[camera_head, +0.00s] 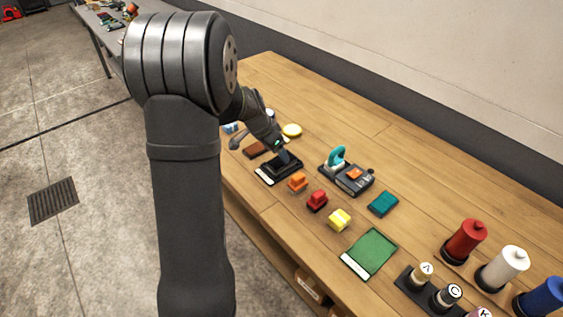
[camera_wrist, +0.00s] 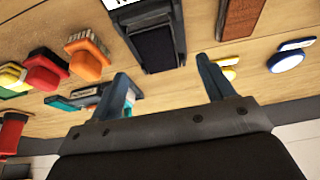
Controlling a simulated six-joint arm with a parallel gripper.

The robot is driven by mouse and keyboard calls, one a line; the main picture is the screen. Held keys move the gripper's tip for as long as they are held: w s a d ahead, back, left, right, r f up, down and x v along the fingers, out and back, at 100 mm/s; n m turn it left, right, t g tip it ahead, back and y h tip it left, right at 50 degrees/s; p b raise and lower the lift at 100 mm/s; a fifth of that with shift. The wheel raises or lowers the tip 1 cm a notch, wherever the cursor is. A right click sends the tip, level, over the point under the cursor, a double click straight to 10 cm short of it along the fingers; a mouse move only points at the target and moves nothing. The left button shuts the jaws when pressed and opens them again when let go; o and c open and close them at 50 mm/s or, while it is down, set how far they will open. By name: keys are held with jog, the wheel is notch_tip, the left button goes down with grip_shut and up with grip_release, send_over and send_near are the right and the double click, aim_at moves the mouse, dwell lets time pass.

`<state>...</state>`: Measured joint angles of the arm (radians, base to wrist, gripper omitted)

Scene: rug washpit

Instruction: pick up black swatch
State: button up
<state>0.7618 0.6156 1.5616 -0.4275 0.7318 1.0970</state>
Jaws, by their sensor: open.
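The black swatch (camera_wrist: 155,45) is a dark pad lying in a black tray (camera_wrist: 122,22) with a white label, in the wrist view's upper middle. In the wrist view my gripper (camera_wrist: 163,72) is open and empty. Its two fingers point toward the swatch. I cannot tell how high the fingertips are above it.
A brown swatch (camera_head: 258,149) lies just behind. A grey box (camera_head: 354,180), a teal swatch (camera_head: 383,204), a green tray (camera_head: 370,252) and spools (camera_head: 464,241) are further right.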

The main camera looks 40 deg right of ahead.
aim_at(279, 161)
jog(key=x, duration=0.4)
jog(key=shift+s+f, duration=0.15)
jog(key=shift+f, duration=0.2)
jog(key=shift+c, duration=0.4)
jog(key=c, duration=1)
